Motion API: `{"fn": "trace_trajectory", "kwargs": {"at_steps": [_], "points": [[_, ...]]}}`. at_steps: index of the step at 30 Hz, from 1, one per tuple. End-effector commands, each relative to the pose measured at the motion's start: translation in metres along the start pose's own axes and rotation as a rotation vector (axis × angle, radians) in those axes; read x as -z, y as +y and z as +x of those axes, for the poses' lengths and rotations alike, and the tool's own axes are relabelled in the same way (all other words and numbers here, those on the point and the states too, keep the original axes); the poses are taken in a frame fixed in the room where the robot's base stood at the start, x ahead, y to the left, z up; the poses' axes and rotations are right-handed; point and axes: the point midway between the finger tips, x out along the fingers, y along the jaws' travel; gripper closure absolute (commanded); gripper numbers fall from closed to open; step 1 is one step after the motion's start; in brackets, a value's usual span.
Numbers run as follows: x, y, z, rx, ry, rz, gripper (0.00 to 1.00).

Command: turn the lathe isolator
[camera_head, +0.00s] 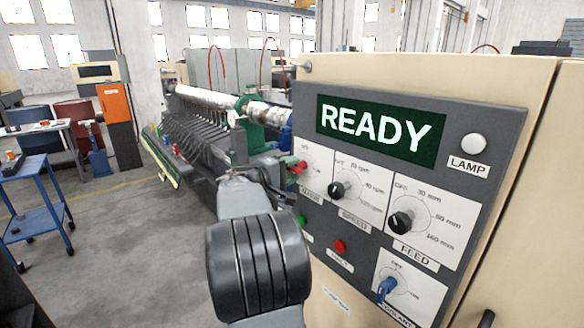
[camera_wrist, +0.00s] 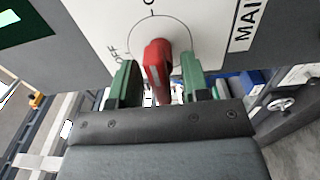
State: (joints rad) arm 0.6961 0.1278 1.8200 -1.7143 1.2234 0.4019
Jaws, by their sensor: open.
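The lathe isolator is a red handle (camera_wrist: 158,62) on a white plate with a printed ring in the wrist view. "OFF" is printed at the ring's left, another mark is cut off at the top, and a label starting "MAI" is at the right. The handle also shows at the left of the control panel in the head view (camera_head: 300,165), partly hidden. My gripper (camera_wrist: 157,68) is open, with one green finger on each side of the handle. Gaps show on both sides, so neither finger clearly touches it. Which mark the handle points at is hard to tell.
The control panel (camera_head: 455,125) has a green "READY" screen (camera_head: 376,130), a lamp (camera_head: 473,144), black speed (camera_head: 337,190) and feed (camera_head: 400,222) knobs, a red button (camera_head: 339,247) and a blue coolant switch (camera_head: 386,288). A blue trolley (camera_head: 38,222) stands left; the floor between is clear.

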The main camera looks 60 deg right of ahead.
Motion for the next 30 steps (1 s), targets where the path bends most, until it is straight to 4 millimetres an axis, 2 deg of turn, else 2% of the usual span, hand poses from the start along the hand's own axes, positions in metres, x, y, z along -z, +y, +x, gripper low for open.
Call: {"fn": "trace_trajectory", "kwargs": {"at_steps": [9,21,30], "points": [[0.0001,0.0000,0.0017,0.000,0.001,0.000,0.57],[0.0000,0.0000,0.0014,0.000,0.000,0.000,0.95],[0.0000,-0.0002,0.0014,0.000,0.000,-0.042,0.96]]}}
